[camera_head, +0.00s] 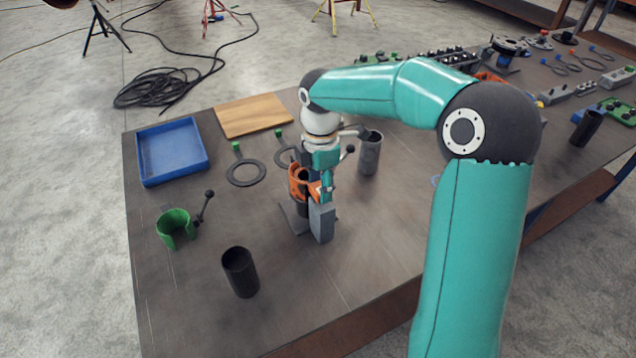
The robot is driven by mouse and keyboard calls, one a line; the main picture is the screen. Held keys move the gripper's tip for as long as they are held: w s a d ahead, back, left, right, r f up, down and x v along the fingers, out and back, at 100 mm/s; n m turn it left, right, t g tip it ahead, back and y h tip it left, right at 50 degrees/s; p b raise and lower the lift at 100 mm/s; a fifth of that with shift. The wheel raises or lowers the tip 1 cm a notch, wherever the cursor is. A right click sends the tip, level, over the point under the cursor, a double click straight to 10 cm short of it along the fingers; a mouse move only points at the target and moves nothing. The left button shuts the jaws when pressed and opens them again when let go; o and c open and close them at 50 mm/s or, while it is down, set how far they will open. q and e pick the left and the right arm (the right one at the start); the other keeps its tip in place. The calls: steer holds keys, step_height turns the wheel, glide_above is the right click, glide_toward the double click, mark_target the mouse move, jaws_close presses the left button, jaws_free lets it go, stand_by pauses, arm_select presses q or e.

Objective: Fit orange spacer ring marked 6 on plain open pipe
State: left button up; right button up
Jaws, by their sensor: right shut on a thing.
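My right gripper (316,203) reaches down from my teal right arm to the middle of the table. It is shut on an orange part (298,181), mostly hidden behind its fingers. I cannot read any mark on it, nor tell if it is the spacer ring marked 6. A dark upright cylinder shows inside or just behind the orange part; I cannot tell which. A black open pipe (240,273) stands upright at the front left, apart from the gripper. A grey open pipe (369,153) stands behind and right of the gripper. My left gripper is not in view.
A green open collar with a lever (176,229) stands at the left. A blue tray (143,166), a wooden board (253,116) and flat dark rings with green tabs (246,173) lie at the back left. Several fittings crowd the far right. The front middle is clear.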

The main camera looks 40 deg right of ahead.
steer(key=shift+f, duration=0.45)
stand_by(0.6)
steer(key=o, duration=1.3)
steer(key=shift+r, duration=0.1)
step_height(320, 180, up, 21)
steer(key=p, duration=0.8)
steer(key=shift+p, duration=0.4)
